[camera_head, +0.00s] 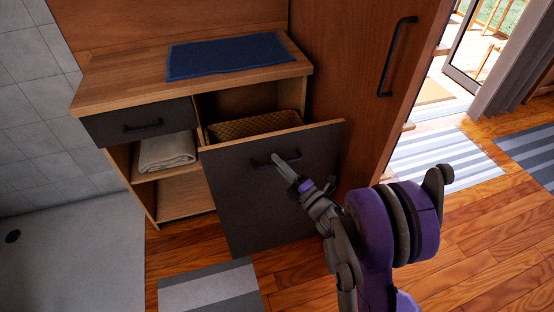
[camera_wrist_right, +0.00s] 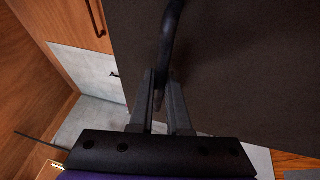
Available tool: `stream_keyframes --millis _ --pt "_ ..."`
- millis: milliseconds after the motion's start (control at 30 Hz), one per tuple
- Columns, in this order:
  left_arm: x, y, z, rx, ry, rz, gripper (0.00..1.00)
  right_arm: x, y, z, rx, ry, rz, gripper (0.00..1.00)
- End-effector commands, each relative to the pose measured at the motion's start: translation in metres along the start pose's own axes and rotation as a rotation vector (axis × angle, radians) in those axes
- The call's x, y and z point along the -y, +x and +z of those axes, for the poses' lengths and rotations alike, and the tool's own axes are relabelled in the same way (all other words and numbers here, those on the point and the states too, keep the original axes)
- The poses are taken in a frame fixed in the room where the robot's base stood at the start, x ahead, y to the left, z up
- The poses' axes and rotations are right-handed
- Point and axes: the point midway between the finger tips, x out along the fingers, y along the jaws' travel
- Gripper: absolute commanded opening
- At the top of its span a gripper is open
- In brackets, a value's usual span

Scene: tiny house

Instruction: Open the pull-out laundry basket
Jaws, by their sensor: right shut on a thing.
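The dark grey front of the pull-out laundry basket (camera_head: 265,205) stands out from the wooden cabinet in the head view, with a gap behind its top edge. A woven basket (camera_head: 255,125) shows in that gap. My right gripper (camera_head: 282,165) is at the black bar handle (camera_head: 262,161) on the front. In the right wrist view, my right gripper (camera_wrist_right: 162,95) is shut on the handle (camera_wrist_right: 171,40), close to the dark panel (camera_wrist_right: 245,70). My left gripper is not in view.
A closed drawer (camera_head: 140,120) sits left of the basket, above a shelf with a folded beige towel (camera_head: 167,151). A tall wooden door (camera_head: 345,70) stands at the right. A striped mat (camera_head: 215,290) lies in front.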

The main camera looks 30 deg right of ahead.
Motion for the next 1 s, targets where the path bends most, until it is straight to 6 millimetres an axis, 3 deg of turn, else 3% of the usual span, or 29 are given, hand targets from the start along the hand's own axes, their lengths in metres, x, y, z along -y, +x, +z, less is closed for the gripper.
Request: stream_keyframes --millis 467,500,633,1000 --pt "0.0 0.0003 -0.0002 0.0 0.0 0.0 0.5 -0.0018 -0.0042 -0.0017 -0.001 0.001 0.002 0.0" --pt "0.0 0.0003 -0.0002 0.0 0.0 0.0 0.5 -0.0018 -0.0041 -0.0016 -0.001 0.001 0.002 0.18" --pt "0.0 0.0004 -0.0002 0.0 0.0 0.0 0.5 -0.0016 -0.0041 -0.0016 0.0 0.001 0.002 0.42" --pt "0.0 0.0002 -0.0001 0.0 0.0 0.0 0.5 -0.0014 -0.0077 -0.0011 0.001 0.0 0.001 0.45"
